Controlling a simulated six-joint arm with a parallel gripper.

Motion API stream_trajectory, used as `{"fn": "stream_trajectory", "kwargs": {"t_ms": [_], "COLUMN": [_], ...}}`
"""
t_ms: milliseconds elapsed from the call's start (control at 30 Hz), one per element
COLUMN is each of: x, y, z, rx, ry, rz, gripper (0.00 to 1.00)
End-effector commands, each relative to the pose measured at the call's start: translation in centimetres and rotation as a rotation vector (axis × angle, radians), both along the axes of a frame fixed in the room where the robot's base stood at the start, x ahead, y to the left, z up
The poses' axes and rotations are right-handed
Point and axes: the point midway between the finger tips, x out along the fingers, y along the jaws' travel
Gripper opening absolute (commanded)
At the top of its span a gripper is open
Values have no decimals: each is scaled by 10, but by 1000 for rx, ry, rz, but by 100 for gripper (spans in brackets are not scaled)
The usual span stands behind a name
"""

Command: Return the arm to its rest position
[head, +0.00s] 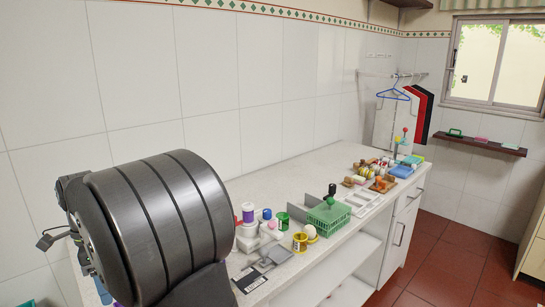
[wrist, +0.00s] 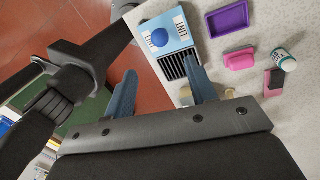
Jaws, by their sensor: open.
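My arm (head: 160,225) fills the left foreground of the head view as a large dark ribbed cylinder, and my gripper cannot be made out there. In the wrist view my gripper (wrist: 160,66) shows two blue-grey fingers spread wide apart, with nothing held between them. A blue board with a round blue spot and black ridges (wrist: 172,38) lies on the pale speckled counter beyond the fingertips. A dark arm-like part crosses the left of the wrist view.
The white counter (head: 245,190) runs along the tiled wall. It holds a green basket (head: 330,217), a yellow cup (head: 300,242) and several small items. In the wrist view a purple tray (wrist: 228,18), a pink block (wrist: 239,59) and a white bottle (wrist: 284,60) lie right of the board.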

Motion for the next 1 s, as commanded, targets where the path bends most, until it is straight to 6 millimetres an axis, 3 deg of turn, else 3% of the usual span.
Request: {"fn": "stream_trajectory", "kwargs": {"t_ms": [567, 1000], "x": [-19, 41], "y": [-13, -73], "z": [-115, -116], "rx": [-4, -1], "ry": [3, 1], "rz": [0, -5], "gripper": [52, 52]}}
